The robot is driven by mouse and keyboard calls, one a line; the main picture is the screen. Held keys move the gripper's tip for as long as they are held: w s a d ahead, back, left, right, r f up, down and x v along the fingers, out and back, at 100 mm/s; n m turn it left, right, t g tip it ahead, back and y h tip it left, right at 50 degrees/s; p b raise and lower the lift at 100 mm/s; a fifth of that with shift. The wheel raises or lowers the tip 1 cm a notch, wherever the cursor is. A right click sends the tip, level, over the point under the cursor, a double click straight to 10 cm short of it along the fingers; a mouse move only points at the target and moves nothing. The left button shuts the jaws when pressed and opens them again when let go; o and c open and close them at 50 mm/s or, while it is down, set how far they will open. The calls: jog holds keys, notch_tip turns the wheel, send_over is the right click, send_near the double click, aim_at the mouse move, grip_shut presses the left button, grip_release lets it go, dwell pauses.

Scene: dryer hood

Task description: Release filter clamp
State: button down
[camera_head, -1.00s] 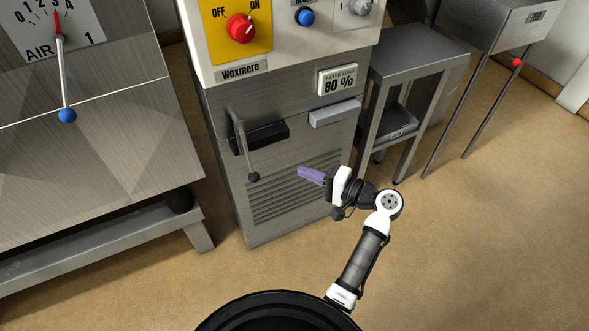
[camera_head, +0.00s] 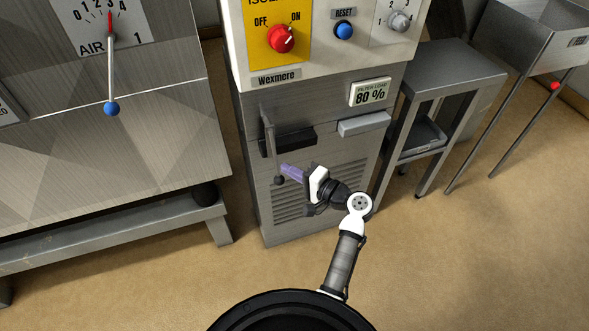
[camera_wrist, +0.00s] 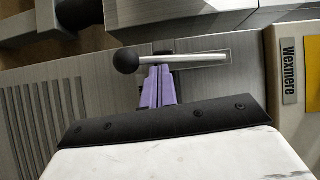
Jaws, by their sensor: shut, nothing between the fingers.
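The clamp lever (camera_head: 269,140) is a metal rod with a dark ball knob (camera_head: 279,181) at its lower end, on the front of the Wexmere cabinet. It hangs nearly straight down, left of a black block (camera_head: 292,138). My gripper (camera_head: 284,169) has purple fingers, shut and empty, with the tips at the lever's lower part from the right. In the wrist view the lever rod (camera_wrist: 200,60) runs across and its ball (camera_wrist: 126,61) lies left of my fingertips (camera_wrist: 163,66). The tips are close beside the rod near the ball; I cannot tell whether they touch.
A grey handle (camera_head: 364,123) sits below the "80 %" filter load display (camera_head: 370,92). Above are a red knob (camera_head: 281,38) and blue reset button (camera_head: 344,30). A metal table (camera_head: 440,72) stands right, a large metal machine (camera_head: 120,150) left. Floor in front is clear.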

jog(key=shift+s+a+f+m+t+y, duration=0.2)
jog(key=shift+a+m+t+y, duration=0.15)
jog(key=shift+a+m, duration=0.3)
jog(key=shift+s+a+f+m+t+y, duration=0.15)
jog(key=shift+s+a+m+t+y, duration=0.1)
jog(key=shift+a+m+y, duration=0.3)
jog(key=s+a+r+m+t+h+b, duration=0.3)
jog(key=a+r+m+t, duration=0.4)
jog(key=m, duration=0.9)
jog(key=a+t+b, duration=0.1)
jog(key=a+t, duration=0.1)
jog(key=shift+a+r+m+t, duration=0.25)
jog(key=shift+a+m+t, duration=0.05)
jog(key=shift+a+t, duration=0.1)
jog(key=shift+r, duration=0.15)
